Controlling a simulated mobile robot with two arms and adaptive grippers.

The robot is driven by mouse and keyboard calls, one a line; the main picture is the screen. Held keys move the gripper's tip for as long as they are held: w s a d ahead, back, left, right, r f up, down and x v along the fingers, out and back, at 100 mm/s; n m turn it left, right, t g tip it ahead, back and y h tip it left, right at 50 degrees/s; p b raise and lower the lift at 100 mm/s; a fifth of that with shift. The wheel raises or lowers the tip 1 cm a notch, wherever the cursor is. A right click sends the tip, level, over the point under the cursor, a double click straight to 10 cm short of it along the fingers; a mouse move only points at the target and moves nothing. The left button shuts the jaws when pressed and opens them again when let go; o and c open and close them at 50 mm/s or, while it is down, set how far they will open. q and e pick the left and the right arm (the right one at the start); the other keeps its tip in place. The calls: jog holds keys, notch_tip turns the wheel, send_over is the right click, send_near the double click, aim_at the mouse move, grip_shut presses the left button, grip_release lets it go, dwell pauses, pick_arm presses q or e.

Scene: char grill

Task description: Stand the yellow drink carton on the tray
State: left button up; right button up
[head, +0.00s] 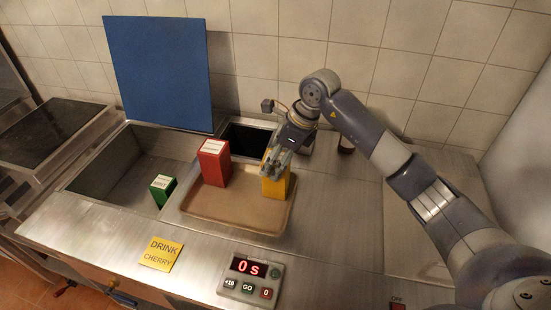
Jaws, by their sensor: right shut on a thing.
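The yellow drink carton (275,187) stands upright at the right part of the brown tray (240,217). My right gripper (277,166) comes from above and is shut on the upper part of the yellow carton, hiding its top. Whether the carton's base touches the tray is hard to tell, but it appears at or very near the tray surface. A red carton (214,163) stands on the left part of the same tray. My left gripper is not in view.
A green carton (163,189) stands in the sink basin (112,178) on the left. A blue board (160,75) leans at the back wall. A yellow card reading DRINK CHERRY (160,254) and a timer showing 0 s (250,279) are at the front. The right counter is mostly clear.

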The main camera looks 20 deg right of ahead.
jog(key=o, duration=1.7)
jog(key=shift+r, duration=0.2)
jog(key=b+v, duration=0.2)
jog(key=v, duration=0.9)
jog(key=shift+s+d+r, duration=0.15)
jog(key=shift+r, duration=0.2)
jog(key=shift+f, duration=0.1)
